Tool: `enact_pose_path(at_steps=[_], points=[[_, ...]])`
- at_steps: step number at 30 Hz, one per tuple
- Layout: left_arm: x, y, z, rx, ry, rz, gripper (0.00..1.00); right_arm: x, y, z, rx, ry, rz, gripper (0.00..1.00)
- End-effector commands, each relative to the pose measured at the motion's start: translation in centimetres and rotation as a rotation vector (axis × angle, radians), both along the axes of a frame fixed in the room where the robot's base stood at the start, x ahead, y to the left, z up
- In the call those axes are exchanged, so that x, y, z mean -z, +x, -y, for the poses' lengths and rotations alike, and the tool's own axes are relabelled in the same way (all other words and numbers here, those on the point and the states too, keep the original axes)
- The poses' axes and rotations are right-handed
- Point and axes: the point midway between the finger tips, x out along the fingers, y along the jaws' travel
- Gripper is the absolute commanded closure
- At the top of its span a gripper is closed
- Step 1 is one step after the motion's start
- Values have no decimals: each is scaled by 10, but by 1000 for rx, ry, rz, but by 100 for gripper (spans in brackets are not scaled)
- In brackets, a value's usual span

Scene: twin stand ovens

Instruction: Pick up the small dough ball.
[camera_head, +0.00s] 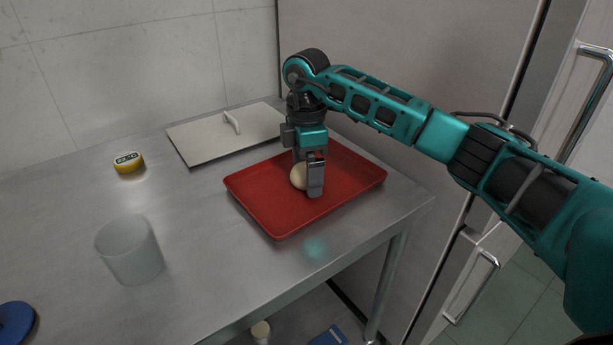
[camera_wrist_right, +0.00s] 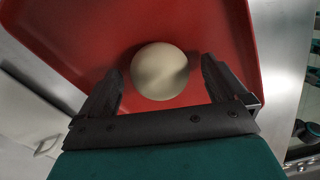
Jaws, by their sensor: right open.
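A small, round, cream dough ball (camera_head: 298,176) lies on a red tray (camera_head: 262,208) on the steel table. My right gripper (camera_head: 309,182) points down over the tray at the ball, and one finger hides part of it in the head view. In the right wrist view the ball (camera_wrist_right: 160,71) sits between and slightly beyond the two open fingertips of my right gripper (camera_wrist_right: 161,75), with red tray showing on both sides of it. The jaws are not closed on it. My left gripper is not in view.
A flat pale lid with a handle (camera_head: 225,133) lies behind the tray. A yellow timer (camera_head: 128,162) and a translucent cup (camera_head: 130,250) stand to the left, with a blue round object (camera_head: 15,322) at the corner. A tall steel cabinet (camera_head: 400,60) borders the table's right side.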

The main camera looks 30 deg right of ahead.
Motion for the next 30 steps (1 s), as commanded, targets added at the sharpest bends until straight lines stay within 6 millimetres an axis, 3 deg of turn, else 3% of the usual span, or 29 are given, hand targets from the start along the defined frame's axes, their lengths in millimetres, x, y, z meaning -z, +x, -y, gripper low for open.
enact_pose_path(at_steps=[8,26,30], points=[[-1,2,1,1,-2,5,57,5,0,0,-1,1,1,2],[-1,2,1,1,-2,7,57,5,0,0,-1,1,1,60],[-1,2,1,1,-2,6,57,5,0,-1,-1,1,1,62]])
